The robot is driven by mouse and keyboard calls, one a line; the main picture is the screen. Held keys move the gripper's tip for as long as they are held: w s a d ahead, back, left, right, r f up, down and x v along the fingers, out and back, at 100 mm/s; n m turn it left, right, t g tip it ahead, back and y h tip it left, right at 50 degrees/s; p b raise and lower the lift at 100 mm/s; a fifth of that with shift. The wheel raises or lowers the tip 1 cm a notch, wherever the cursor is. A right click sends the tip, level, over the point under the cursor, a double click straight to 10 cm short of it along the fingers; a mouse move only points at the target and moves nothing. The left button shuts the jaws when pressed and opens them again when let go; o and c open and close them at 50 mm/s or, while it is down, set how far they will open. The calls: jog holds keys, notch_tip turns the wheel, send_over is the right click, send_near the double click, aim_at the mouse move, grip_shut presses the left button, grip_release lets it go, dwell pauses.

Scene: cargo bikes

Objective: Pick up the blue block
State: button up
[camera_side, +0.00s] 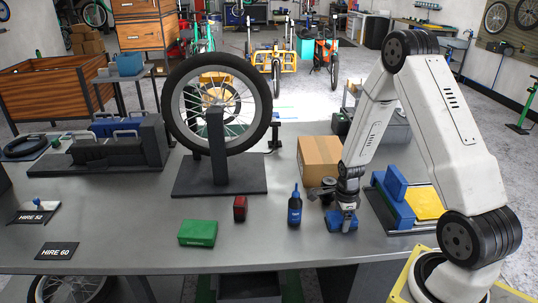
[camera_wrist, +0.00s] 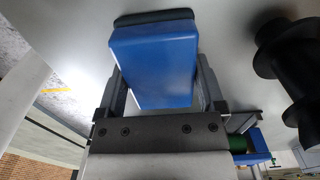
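The blue block (camera_side: 341,222) sits on the grey workbench (camera_side: 265,238), right of the blue bottle. My gripper (camera_side: 348,212) is down at it from above. In the wrist view the blue block (camera_wrist: 157,62) fills the space between the two fingers of my gripper (camera_wrist: 163,85), one finger on each side. The block hides the fingertips. I cannot tell whether the fingers press on the block or stand slightly apart from it.
A blue bottle (camera_side: 295,209), a red block (camera_side: 240,209) and a green box (camera_side: 198,233) stand to the left. A cardboard box (camera_side: 320,158) is behind. A blue and yellow item (camera_side: 428,201) lies right. A wheel (camera_side: 216,103) on a stand is further left.

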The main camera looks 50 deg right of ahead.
jog(key=c, duration=0.7)
jog(key=shift+o, duration=0.2)
jog(key=shift+r, duration=0.1)
jog(key=shift+r, duration=4.9)
